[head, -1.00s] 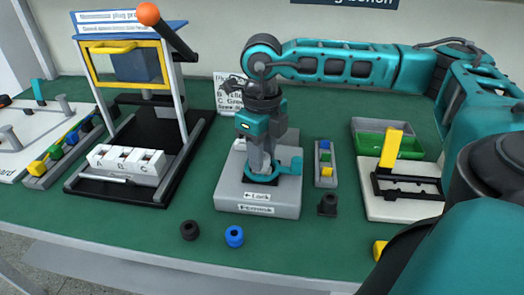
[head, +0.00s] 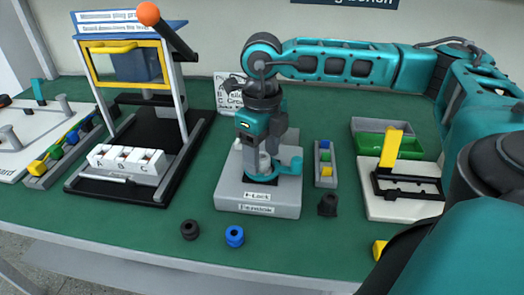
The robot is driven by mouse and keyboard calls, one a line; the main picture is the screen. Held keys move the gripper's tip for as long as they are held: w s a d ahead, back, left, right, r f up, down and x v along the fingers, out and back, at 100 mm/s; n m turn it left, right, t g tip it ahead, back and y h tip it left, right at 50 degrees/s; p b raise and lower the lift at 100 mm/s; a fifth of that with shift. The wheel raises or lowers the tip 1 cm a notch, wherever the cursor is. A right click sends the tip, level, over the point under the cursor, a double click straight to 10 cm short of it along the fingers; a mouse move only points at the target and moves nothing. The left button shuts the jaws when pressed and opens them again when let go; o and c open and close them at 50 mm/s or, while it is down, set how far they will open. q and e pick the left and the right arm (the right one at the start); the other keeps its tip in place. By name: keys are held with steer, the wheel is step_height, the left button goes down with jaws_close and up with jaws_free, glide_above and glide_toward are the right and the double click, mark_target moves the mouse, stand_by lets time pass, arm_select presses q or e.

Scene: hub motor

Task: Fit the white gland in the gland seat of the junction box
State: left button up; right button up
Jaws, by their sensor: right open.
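My right gripper (head: 262,150) is open and points down over the grey block (head: 228,190) with the lock labels, which I take for the junction box. A small white part (head: 264,161), probably the white gland, shows between and just below the fingers. It appears to stand on the block behind the teal curved lever (head: 291,165). The gripper hides most of it and the seat, so I cannot tell how deep it sits or whether a finger touches it. My left gripper is not in view.
A black ring (head: 190,230) and a blue ring-like part (head: 234,236) lie in front of the block. A black part (head: 327,205) stands to its right, near a narrow grey tray (head: 325,181). A press frame (head: 180,95) stands left; a white fixture (head: 400,208) lies right.

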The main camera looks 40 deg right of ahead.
step_height(320, 180, up, 13)
steer(key=p, duration=0.2)
steer(key=shift+f, duration=0.15)
